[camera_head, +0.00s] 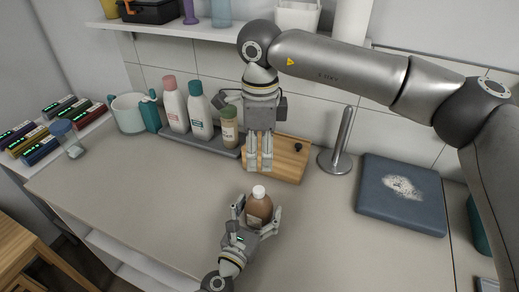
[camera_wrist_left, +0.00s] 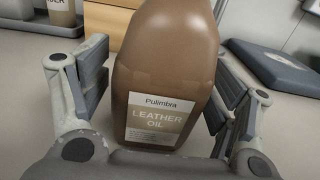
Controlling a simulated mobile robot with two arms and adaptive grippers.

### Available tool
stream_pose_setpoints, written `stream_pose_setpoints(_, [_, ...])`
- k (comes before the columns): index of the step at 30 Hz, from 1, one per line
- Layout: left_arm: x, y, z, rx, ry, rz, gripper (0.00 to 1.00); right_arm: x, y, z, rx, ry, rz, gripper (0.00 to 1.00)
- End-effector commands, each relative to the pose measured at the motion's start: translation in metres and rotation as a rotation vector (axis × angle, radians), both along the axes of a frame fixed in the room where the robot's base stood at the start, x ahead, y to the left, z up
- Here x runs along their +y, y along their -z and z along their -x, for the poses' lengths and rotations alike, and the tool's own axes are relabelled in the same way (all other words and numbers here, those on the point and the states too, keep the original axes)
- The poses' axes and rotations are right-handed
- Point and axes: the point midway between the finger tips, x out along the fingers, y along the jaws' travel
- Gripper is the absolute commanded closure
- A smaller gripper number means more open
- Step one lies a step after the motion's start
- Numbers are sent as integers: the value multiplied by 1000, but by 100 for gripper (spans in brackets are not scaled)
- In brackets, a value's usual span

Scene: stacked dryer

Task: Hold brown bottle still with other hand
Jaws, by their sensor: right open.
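The brown bottle (camera_head: 258,208) with a white cap stands upright on the counter. In the left wrist view the bottle (camera_wrist_left: 165,75) fills the middle, its "Leather Oil" label facing the camera. My left gripper (camera_head: 257,216) is open around it, one finger on each side. The left wrist view shows small gaps between the fingers (camera_wrist_left: 160,100) and the bottle. My right gripper (camera_head: 260,163) points down, open and empty, behind and above the bottle, in front of the wooden board.
A wooden board (camera_head: 290,160) lies behind the bottle. A grey tray (camera_head: 190,141) holds several bottles at the back left. A metal stand (camera_head: 337,158) and a dark blue pad (camera_head: 400,195) are to the right. The counter's left front is clear.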

Motion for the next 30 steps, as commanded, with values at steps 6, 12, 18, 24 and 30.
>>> stream_pose_setpoints(6, [0,-1,0,-1,0,2,13,0,0,0,0,0,0,52])
stream_pose_setpoints(12, [2,-1,4,-1,-1,0,13,0,0,0,0,0,0,52])
stream_pose_setpoints(18, [16,0,35,1,1,-1,13,0,0,0,0,0,0,52])
stream_pose_setpoints(24, [33,0,75,1,2,-4,13,0,0,0,0,0,0,52])
stream_pose_setpoints(30, [44,0,101,-1,1,-2,13,0,0,0,0,0,0,52])
